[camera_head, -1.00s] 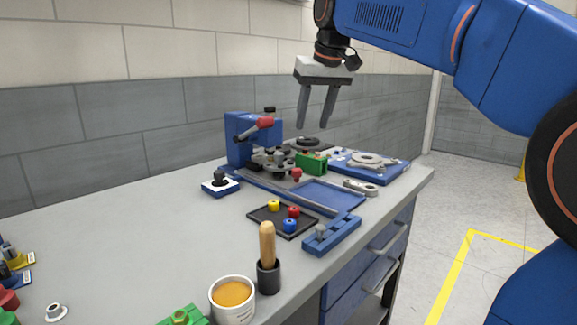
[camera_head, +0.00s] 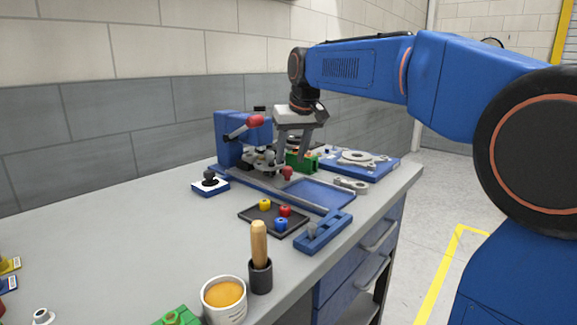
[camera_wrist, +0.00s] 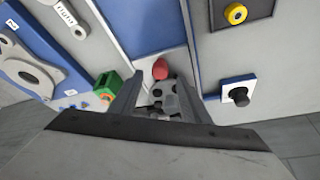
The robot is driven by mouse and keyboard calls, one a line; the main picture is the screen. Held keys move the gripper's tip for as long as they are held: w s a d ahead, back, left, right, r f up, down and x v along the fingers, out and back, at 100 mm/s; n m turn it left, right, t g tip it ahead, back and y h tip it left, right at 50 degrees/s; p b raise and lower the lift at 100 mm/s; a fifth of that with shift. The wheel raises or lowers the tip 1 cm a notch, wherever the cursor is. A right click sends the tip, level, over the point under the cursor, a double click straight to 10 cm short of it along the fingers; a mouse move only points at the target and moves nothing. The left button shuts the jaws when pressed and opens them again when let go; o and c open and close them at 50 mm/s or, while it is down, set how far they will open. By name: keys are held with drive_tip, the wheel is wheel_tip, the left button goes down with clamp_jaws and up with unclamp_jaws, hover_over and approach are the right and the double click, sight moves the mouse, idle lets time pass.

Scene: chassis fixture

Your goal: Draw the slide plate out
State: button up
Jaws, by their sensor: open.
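The blue chassis fixture (camera_head: 230,150) stands at the back of the bench, with a red-tipped lever (camera_head: 255,121). A grey plate-like part with a red knob (camera_head: 287,172) sits at the near end of its metal parts, over the blue rail bed (camera_head: 320,194); I take this as the slide plate. My gripper (camera_head: 291,153) is open and points down just above and behind the red knob. In the wrist view the knob (camera_wrist: 160,69) shows between the open fingertips (camera_wrist: 161,84), with grey metal parts (camera_wrist: 172,98) below it. No contact is visible.
A black tray (camera_head: 262,222) with coloured knobs, a blue slotted block (camera_head: 323,232), and a black-knobbed block (camera_head: 209,183) lie nearby.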

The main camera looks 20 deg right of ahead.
sight(288, 168)
drive_tip(key=shift+x, duration=2.1)
clamp_jaws()
drive_tip(key=shift+s+d, duration=0.1)
